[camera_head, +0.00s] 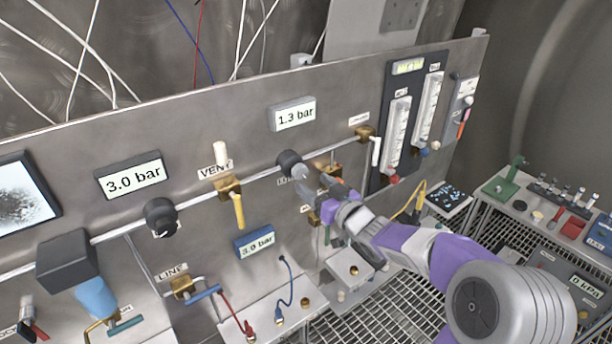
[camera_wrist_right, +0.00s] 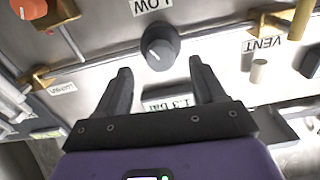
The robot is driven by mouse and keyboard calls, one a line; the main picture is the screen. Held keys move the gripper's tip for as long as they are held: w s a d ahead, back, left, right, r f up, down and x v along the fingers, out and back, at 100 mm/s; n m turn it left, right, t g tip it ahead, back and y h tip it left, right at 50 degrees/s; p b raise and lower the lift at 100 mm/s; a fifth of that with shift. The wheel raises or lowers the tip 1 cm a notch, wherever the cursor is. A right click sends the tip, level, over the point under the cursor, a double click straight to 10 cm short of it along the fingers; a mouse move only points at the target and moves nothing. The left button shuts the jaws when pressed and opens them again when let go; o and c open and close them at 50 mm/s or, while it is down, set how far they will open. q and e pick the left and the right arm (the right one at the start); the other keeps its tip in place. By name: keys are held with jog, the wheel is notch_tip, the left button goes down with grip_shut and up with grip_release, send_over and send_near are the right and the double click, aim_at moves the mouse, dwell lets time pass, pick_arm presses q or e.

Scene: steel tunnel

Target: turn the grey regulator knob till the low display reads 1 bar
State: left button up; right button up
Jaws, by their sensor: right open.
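The dark grey regulator knob (camera_head: 290,162) sits on the pipe across the steel panel. In the right wrist view the knob (camera_wrist_right: 160,46) has a pale pointer line and a LOW label (camera_wrist_right: 152,6) beside it. The display (camera_head: 294,114) above the knob in the head view reads 1.3 bar. My right gripper (camera_head: 318,182) is open just in front of the knob, at its lower right. In the right wrist view its two fingers (camera_wrist_right: 160,72) are spread and empty, with the knob just beyond the tips, roughly centred between them. My left gripper is not in view.
A second dark knob (camera_head: 160,216) sits left on the pipe, below a 3.0 bar display (camera_head: 132,178). A brass VENT valve (camera_head: 228,186) with a yellow handle stands left of the regulator knob. A brass valve (camera_head: 364,133) and flowmeters (camera_head: 397,135) are to the right.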

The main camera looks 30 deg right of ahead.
aim_at(302, 175)
jog(key=shift+w+a, duration=0.2)
jog(key=shift+w, duration=1.9)
jog(key=shift+c, duration=0.4)
jog(key=c, duration=1)
